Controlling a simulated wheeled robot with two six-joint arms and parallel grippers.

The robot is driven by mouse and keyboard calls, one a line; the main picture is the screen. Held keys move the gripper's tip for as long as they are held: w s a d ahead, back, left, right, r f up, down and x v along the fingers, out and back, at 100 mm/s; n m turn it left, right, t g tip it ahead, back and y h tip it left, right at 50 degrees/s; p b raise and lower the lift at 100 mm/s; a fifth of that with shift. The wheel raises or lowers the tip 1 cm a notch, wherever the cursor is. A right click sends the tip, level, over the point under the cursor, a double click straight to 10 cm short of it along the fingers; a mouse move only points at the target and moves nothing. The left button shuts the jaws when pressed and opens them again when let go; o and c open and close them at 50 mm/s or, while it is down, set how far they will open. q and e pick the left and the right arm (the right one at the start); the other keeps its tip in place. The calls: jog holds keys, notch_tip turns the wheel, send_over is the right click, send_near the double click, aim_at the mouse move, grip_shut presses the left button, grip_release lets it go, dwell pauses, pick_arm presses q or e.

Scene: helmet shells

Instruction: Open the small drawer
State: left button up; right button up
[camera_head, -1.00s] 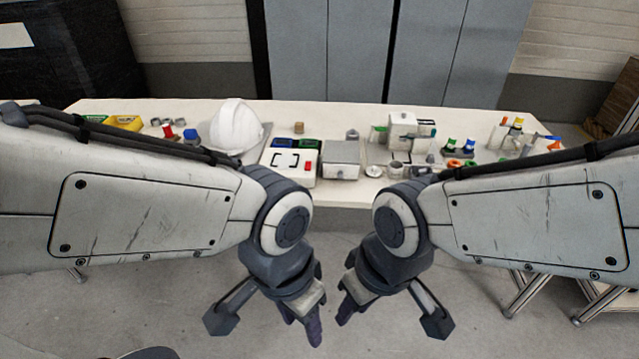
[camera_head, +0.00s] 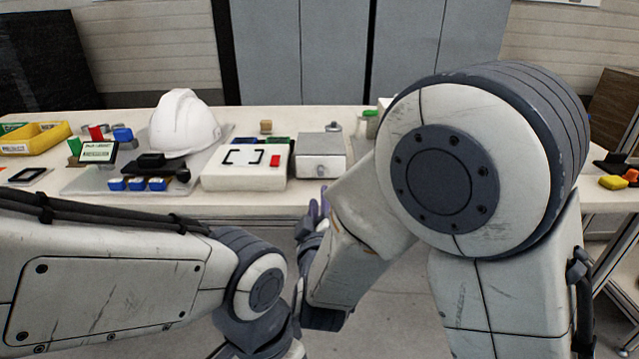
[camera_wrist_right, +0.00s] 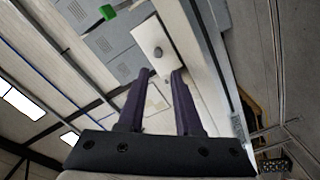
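The small drawer is in a grey box (camera_head: 322,145) near the front edge of the table, right of a white panel box. Its pale front (camera_head: 321,167) has a small round knob and looks closed. In the right wrist view the drawer front (camera_wrist_right: 152,42) lies just beyond my fingertips, with its grey knob (camera_wrist_right: 158,52) between their lines. My right gripper (camera_head: 314,208) is at the table's front edge, below and in front of the drawer. Its two dark fingers (camera_wrist_right: 164,74) are apart and empty, not touching the knob. Only my left wrist shows; that gripper's fingers are below the picture.
The white panel box (camera_head: 245,168) with a red button stands left of the drawer. A white helmet (camera_head: 184,124), a yellow tray (camera_head: 36,138) and small coloured parts lie further left. My right arm hides much of the table's right side.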

aim_at(320, 174)
jog(key=w+b, duration=0.1)
jog(key=w, duration=0.9)
jog(key=shift+w+d+r, duration=0.1)
jog(key=shift+d, duration=0.05)
jog(key=shift+c, duration=0.3)
grip_shut()
dwell(0.8)
